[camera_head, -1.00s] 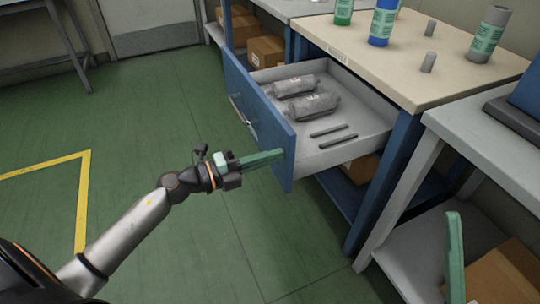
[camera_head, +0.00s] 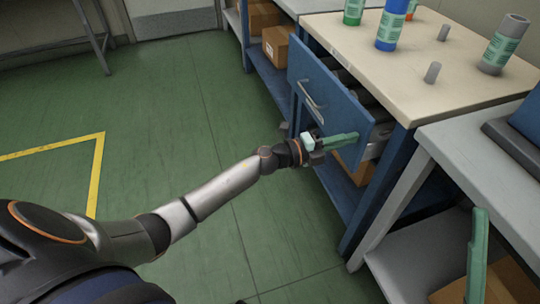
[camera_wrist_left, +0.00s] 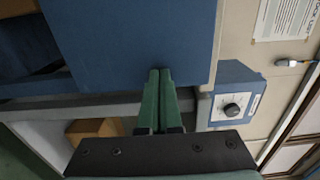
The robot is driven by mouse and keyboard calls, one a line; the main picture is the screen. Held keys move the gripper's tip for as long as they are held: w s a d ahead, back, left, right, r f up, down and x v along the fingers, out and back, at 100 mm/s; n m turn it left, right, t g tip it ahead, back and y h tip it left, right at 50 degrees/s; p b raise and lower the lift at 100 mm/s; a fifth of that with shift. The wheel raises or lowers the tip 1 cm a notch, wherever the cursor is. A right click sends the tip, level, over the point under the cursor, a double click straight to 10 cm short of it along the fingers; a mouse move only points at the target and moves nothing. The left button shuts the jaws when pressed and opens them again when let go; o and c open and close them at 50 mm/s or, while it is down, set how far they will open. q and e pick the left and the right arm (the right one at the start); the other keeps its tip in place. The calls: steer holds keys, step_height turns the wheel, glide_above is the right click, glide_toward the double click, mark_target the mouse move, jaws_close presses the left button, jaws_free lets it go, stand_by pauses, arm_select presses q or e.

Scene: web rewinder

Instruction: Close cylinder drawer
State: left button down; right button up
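The cylinder drawer (camera_head: 325,97) has a blue front with a metal handle (camera_head: 312,100). It is in the head view under the beige worktop and stands a short way open. Grey cylinders inside show only in part behind the front. My left gripper (camera_head: 343,140) is at the lower right part of the drawer front, seemingly touching it. In the left wrist view its green fingers (camera_wrist_left: 158,88) are together against the blue front (camera_wrist_left: 130,40), with nothing seen between them. A green finger of my right gripper (camera_head: 477,255) shows at the lower right; its opening cannot be told.
The beige worktop (camera_head: 400,80) carries a green bottle (camera_head: 353,12), a blue bottle (camera_head: 390,25), a grey bottle (camera_head: 503,45) and grey pegs (camera_head: 432,72). A grey table (camera_head: 480,150) stands close on the right. The green floor (camera_head: 230,110) at left is clear.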

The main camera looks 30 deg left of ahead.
mark_target(370, 132)
arm_select(q)
steer(key=b+x, duration=0.1)
steer(key=x, duration=0.5)
steer(key=shift+w+d, duration=0.2)
steer(key=shift+w, duration=0.05)
steer(key=shift+r, duration=0.15)
steer(key=shift+r, duration=0.15)
